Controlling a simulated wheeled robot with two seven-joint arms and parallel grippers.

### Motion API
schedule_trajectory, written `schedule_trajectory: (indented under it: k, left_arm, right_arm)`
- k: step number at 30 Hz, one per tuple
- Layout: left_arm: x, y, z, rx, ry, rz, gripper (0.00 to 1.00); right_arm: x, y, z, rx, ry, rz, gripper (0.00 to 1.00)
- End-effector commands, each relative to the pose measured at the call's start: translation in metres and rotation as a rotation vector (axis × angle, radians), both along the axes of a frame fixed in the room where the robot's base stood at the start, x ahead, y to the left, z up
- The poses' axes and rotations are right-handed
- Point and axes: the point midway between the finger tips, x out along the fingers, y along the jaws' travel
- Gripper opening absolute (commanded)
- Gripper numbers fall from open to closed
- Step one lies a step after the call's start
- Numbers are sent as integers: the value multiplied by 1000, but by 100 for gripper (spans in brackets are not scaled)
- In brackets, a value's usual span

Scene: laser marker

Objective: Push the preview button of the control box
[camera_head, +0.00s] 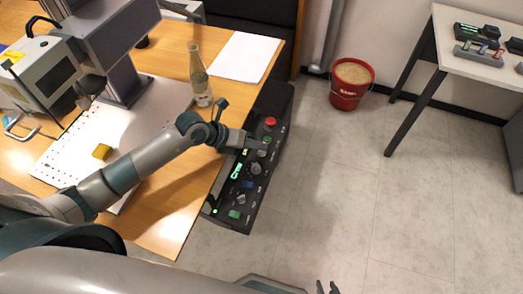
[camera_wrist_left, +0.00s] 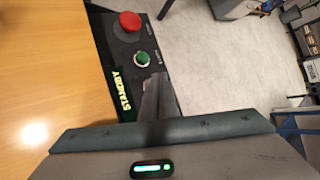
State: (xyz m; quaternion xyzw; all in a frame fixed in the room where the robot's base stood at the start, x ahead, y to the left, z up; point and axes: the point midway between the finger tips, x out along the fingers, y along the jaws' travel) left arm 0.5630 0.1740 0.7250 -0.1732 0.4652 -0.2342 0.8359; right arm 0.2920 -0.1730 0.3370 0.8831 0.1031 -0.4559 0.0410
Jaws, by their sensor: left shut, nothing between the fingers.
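The black control box (camera_head: 228,203) sits along the right edge of the wooden desk. Its top has a red button (camera_head: 270,122), a blue button (camera_head: 248,185), a green button (camera_head: 235,214), knobs and a lit green display (camera_head: 236,171). The labels are too small to tell which button is preview. My left gripper (camera_head: 265,146) is shut and empty over the far half of the box, hiding part of the panel. In the left wrist view its fingers (camera_wrist_left: 158,92) are beside the STANDBY text (camera_wrist_left: 122,90) and below a green button (camera_wrist_left: 142,58). My right gripper (camera_head: 327,288) is open at the bottom edge.
A red bucket (camera_head: 350,86) stands on the floor. A white table (camera_head: 462,25) is at right. The floor between is clear.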

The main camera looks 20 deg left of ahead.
Motion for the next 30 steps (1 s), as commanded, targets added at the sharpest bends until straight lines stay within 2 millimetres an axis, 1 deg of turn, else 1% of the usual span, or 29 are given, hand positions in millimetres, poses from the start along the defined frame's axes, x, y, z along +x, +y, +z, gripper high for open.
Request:
schedule_trajectory:
  k: [6,13,16,30]
  left_arm:
    - [0,0,-6,0,0,0,0]
    - [0,0,-6,0,0,0,0]
    - [0,0,-6,0,0,0,0]
    - [0,0,-11,0,1,0,0]
  right_arm:
    - [0,0,-2,0,-1,0,31]
    - [0,0,-2,0,-1,0,31]
    - [2,4,-1,5,-3,-1,31]
    - [0,1,-4,1,0,0,31]
